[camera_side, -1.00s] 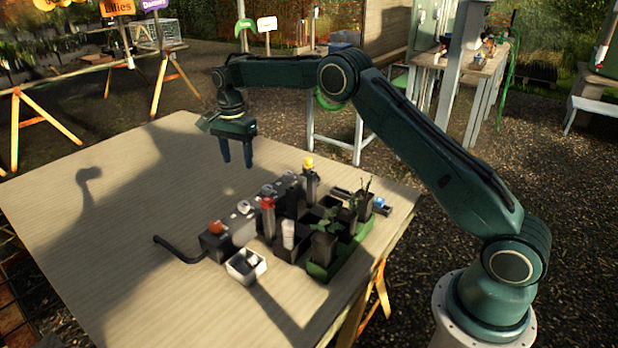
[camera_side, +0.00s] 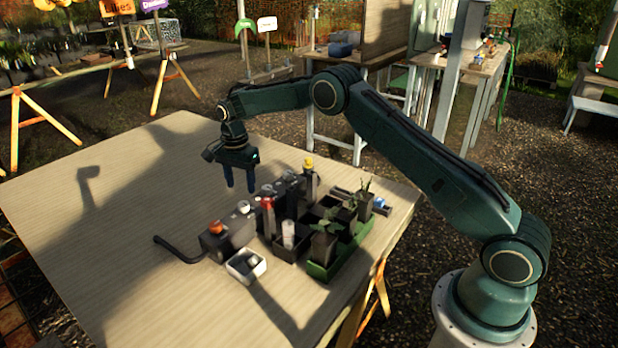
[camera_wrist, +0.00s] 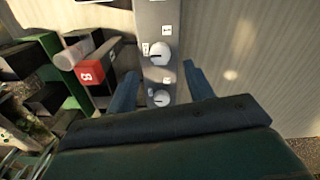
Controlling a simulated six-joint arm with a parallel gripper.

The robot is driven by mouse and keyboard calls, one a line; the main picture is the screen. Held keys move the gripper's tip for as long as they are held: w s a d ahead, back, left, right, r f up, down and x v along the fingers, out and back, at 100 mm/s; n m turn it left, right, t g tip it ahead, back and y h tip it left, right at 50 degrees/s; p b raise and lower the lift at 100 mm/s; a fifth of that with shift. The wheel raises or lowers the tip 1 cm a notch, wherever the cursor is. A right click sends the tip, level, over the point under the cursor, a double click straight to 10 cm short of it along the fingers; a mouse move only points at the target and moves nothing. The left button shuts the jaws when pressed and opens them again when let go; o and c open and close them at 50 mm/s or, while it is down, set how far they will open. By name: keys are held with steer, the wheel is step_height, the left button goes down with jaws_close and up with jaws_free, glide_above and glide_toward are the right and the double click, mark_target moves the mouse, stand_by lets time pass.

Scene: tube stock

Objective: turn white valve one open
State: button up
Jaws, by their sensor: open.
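A grey valve block carries white knobs. In the wrist view one white knob (camera_wrist: 160,53) lies just beyond my fingertips, and a second white knob (camera_wrist: 161,97) shows between the fingers. Small white labels sit beside them; their marks are too small to read surely, so I cannot tell which knob is valve one. In the side view a white knob (camera_side: 243,207) sits on the block beside an orange knob (camera_side: 216,227). My gripper (camera_side: 240,188) is open and empty, pointing down above the block. In the wrist view its fingers (camera_wrist: 158,80) stand apart on either side of the block.
A small white tray (camera_side: 246,265) and a black hose (camera_side: 178,255) lie in front. The table's left side is clear.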

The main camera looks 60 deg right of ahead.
mark_target(243, 203)
steer(key=shift+f, duration=3.1)
steer(key=c, duration=1)
